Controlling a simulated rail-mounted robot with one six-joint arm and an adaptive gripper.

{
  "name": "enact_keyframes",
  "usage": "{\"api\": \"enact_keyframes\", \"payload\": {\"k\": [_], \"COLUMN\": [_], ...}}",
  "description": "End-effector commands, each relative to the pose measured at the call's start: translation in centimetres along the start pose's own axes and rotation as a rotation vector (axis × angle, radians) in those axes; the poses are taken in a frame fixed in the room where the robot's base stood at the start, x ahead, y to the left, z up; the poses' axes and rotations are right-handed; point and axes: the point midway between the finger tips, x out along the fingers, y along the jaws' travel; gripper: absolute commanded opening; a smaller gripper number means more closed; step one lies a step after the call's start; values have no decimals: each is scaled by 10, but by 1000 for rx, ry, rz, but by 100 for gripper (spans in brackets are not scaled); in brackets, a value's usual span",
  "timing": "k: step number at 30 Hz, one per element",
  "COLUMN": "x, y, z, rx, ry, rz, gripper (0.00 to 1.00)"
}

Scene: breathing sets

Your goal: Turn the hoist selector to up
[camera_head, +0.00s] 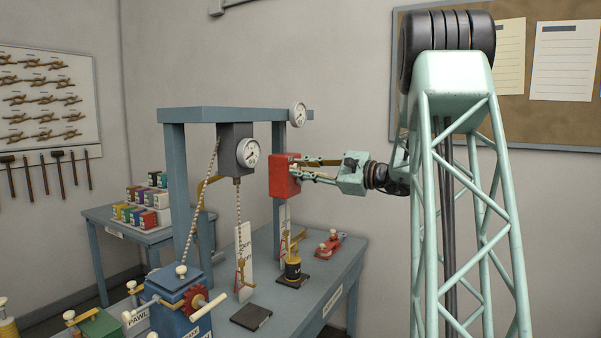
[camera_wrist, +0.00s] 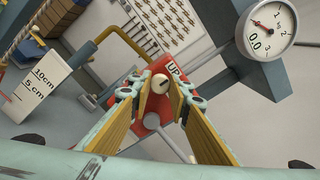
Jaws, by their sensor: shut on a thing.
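The red hoist box (camera_head: 280,180) hangs from the blue-grey frame in the head view. My gripper (camera_head: 298,169) reaches the box from the right. In the wrist view my gripper (camera_wrist: 160,89) has its two yellow-padded fingers on either side of the knob, shut on it. Which way the selector points I cannot tell for sure.
A dial gauge (camera_head: 247,152) hangs on the frame to the left, and another gauge (camera_head: 298,114) sits on the top beam (camera_head: 215,115). Below are a black-and-yellow weight (camera_head: 293,268) and a blue winch (camera_head: 178,300) on the bench (camera_head: 318,284).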

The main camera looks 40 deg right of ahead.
Motion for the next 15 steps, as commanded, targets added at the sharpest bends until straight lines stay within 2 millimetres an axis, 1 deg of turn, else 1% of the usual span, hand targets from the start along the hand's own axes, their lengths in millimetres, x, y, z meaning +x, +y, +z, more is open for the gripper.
{"api": "enact_keyframes", "payload": {"k": [11, 12, 15], "x": [0, 0, 0], "y": [0, 0, 0], "z": [0, 0, 0], "rx": [-3, -3, -3], "ry": [0, 0, 0], "rz": [1, 1, 0], "gripper": [7, 20, 29]}}
